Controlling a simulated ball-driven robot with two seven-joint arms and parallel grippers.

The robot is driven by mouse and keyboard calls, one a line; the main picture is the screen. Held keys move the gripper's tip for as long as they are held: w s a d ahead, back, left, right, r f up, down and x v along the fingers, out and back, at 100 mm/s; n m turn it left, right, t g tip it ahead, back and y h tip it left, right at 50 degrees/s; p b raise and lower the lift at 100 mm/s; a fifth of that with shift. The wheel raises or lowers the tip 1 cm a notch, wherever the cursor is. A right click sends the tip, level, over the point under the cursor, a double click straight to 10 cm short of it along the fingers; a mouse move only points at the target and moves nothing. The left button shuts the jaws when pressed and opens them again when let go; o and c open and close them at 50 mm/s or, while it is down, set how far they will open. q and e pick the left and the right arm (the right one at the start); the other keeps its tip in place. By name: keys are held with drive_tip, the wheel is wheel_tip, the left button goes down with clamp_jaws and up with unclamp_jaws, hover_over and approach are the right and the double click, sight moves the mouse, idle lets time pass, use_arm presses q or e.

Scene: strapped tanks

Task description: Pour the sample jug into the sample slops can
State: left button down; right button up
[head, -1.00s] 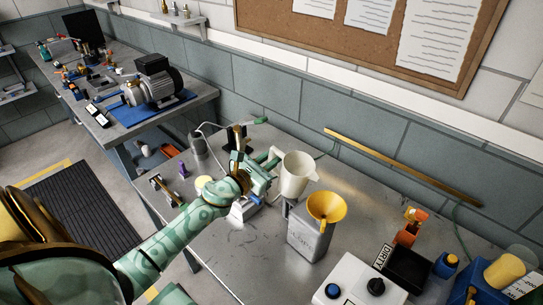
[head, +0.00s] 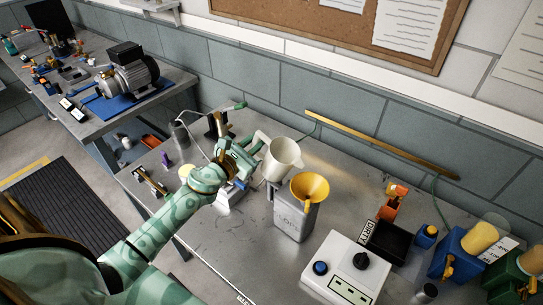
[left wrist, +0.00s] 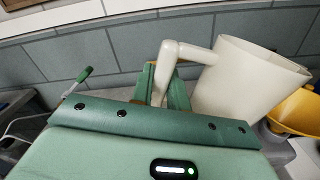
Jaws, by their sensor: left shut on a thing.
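The cream-white sample jug (head: 283,160) is in my left gripper (head: 257,144), just behind and to the left of the funnel. In the left wrist view the jug (left wrist: 245,85) has its handle (left wrist: 165,75) between the green fingers, which are shut on it. The jug looks close to upright; a slight tilt is hard to judge, and its contents are hidden. The grey metal slops can (head: 292,220) stands on the bench with a yellow funnel (head: 310,187) in its top. The funnel also shows at the right of the left wrist view (left wrist: 297,112). My right gripper is not in view.
A white control box (head: 345,272), a black tray (head: 391,240) and an orange item (head: 394,203) stand right of the can. Blue and green containers sit at far right. A brass rail (head: 380,144) runs along the wall. Bare bench (head: 225,235) lies left of the can.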

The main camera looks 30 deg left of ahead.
sight(257, 131)
use_arm(q)
drive_tip(key=shift+r, duration=0.15)
idle(0.3)
drive_tip(key=shift+r+m, duration=0.3)
drive_tip(key=shift+m, duration=0.1)
idle(0.5)
drive_tip(key=shift+d+r+m+p, duration=0.1)
drive_tip(key=shift+r+m+p, duration=0.35)
drive_tip(key=shift+m, duration=0.15)
idle(0.5)
drive_tip(key=shift+s+d+r+m+p, duration=0.1)
drive_tip(key=shift+d+r+m+p, duration=0.05)
drive_tip(key=shift+r+m+p, duration=0.35)
drive_tip(key=shift+r, duration=0.1)
idle(0.6)
drive_tip(key=shift+d+r+m+p, duration=0.2)
drive_tip(key=shift+r+m+p, duration=0.4)
drive_tip(key=shift+p, duration=0.05)
